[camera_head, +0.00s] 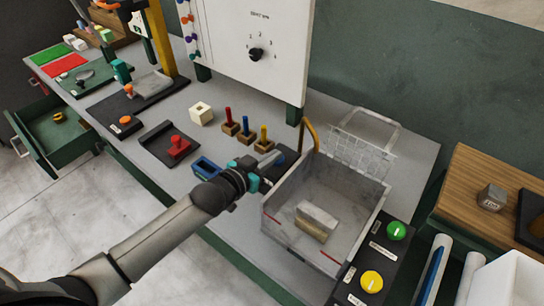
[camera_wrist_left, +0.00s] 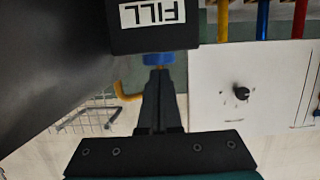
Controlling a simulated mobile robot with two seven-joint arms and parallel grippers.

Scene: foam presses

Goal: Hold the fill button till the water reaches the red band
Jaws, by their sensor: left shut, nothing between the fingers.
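My left gripper (camera_head: 272,162) is shut and empty at the left rear corner of the clear tank (camera_head: 279,215). In the left wrist view, the fingertips (camera_wrist_left: 158,75) are at the blue fill button (camera_wrist_left: 158,58) under a dark box labelled FILL (camera_wrist_left: 152,14). They look in contact, but how far the button is pressed cannot be told. Red marks (camera_head: 330,257) show low on the tank's front wall. A white and tan block (camera_head: 316,218) sits inside the tank. I cannot make out a water surface. My right gripper is not in view.
A yellow spout pipe (camera_head: 310,130) and a wire basket (camera_head: 365,135) stand behind the tank. A panel with a green knob (camera_head: 396,230) and a yellow knob (camera_head: 371,281) is at its right.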

